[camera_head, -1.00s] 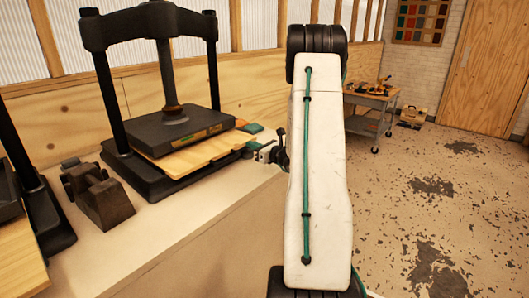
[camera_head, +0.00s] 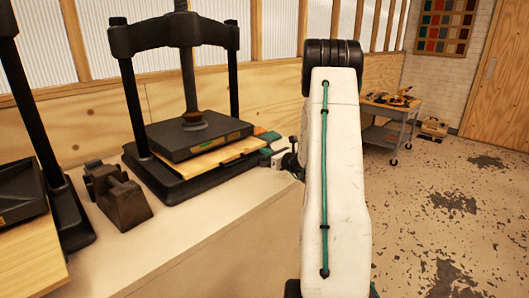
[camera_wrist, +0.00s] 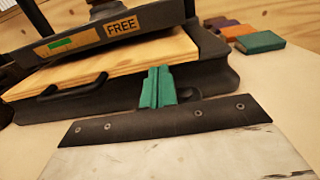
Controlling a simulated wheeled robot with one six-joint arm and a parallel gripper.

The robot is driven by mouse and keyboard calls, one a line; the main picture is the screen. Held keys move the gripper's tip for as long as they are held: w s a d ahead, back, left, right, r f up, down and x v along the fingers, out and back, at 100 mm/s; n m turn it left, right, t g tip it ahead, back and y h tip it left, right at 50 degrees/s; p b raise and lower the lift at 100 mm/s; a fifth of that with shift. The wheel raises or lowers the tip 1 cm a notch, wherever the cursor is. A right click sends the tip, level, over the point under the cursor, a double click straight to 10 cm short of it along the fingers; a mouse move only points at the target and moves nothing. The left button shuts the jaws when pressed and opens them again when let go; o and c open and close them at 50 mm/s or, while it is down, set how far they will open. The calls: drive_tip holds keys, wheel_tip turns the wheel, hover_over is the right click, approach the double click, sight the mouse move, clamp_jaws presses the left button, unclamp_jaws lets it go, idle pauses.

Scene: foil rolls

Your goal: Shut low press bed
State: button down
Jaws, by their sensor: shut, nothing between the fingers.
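The press (camera_head: 185,138) with the lowered dark platen stands on the bench against the wall. Its wooden bed (camera_head: 222,158) juts out a little from under the platen toward the front. In the wrist view the bed (camera_wrist: 112,66) has a black handle (camera_wrist: 65,90) on its front side, and the platen (camera_wrist: 105,30) above carries a "FREE" label. My gripper (camera_head: 268,153) is at the bed's right end. In the wrist view its teal fingers (camera_wrist: 158,74) are shut with nothing between them, close against the bed's edge; I cannot tell whether they touch.
A second press (camera_head: 55,215) with a wooden bed (camera_head: 25,252) stands at the left. A dark metal block (camera_head: 120,197) sits between the presses. Coloured blocks (camera_wrist: 260,42) lie on the bench behind my gripper. A tool cart (camera_head: 388,125) stands at the back; the floor at right is clear.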

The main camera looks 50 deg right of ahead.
drive_tip(key=s, duration=1)
drive_tip(key=shift+s+a, duration=0.35)
drive_tip(key=shift+a, duration=0.05)
drive_tip(key=shift+s+a+r, duration=0.15)
drive_tip(key=shift+s, duration=0.3)
drive_tip(key=s+a+r+n+g, duration=0.1)
drive_tip(key=a+r+n, duration=0.1)
drive_tip(key=a+n, duration=0.55)
drive_tip(key=s+a+r+n+g, duration=0.15)
drive_tip(key=a+n, duration=0.35)
drive_tip(key=n, duration=0.5)
drive_tip(key=x, duration=1.3)
drive_tip(key=shift+w+a+f, duration=0.1)
